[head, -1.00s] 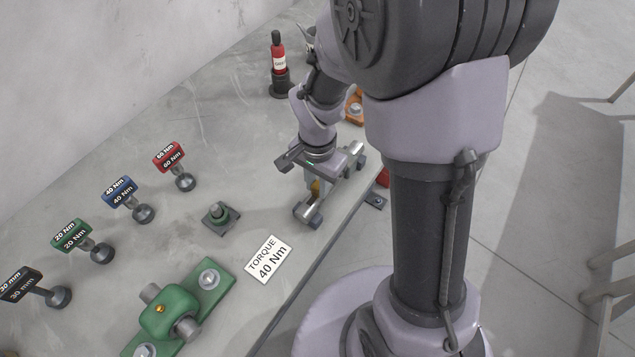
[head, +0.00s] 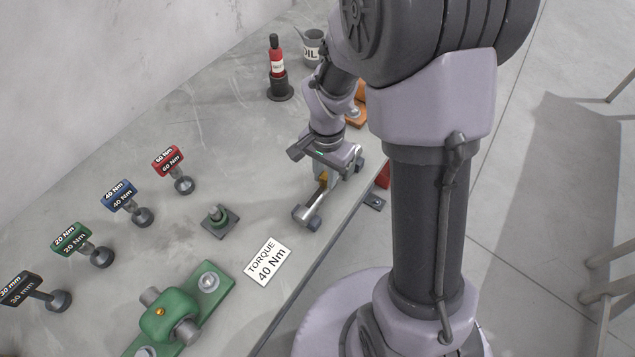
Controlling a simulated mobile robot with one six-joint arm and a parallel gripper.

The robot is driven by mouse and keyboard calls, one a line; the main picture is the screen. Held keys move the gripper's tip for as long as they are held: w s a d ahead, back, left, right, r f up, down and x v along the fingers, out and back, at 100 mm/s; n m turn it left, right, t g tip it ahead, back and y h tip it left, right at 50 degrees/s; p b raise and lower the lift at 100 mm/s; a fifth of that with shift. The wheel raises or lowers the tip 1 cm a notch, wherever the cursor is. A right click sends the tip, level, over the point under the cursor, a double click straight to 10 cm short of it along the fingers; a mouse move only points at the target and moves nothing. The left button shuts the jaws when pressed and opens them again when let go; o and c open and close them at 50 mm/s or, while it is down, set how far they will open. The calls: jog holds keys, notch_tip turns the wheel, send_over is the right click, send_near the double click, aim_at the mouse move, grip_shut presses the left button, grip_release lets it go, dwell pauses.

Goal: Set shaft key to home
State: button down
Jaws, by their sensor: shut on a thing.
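My gripper (head: 323,183) is low over the right edge of the bench. It is shut on a silver bar with dark ends (head: 338,189), which looks like the shaft key. The bar lies slantwise across the gripper, and one end reaches toward the front left. A small yellow-brown part (head: 322,179) shows by the fingers. The fingertips are mostly hidden, and I cannot tell whether the bar touches the bench. A short green post on a dark square plate (head: 218,220) stands to the left of the gripper.
A white "TORQUE 40 Nm" card (head: 267,262) lies in front. A green clamp block (head: 170,313) is at the front left. Several labelled tools line the left, including the blue 40 Nm one (head: 120,194). A red bottle (head: 277,62) and oil can (head: 313,46) stand behind.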

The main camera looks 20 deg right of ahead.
jog(key=shift+w+d, duration=0.25)
jog(key=shift+d, duration=0.05)
jog(key=shift+a, duration=0.1)
jog(key=c, duration=1.2)
grip_release()
jog(key=shift+d, duration=0.2)
jog(key=shift+c, duration=0.2)
jog(key=shift+a, duration=0.1)
notch_tip(320, 180, up, 17)
jog(key=p, duration=0.5)
jog(key=shift+r, duration=0.2)
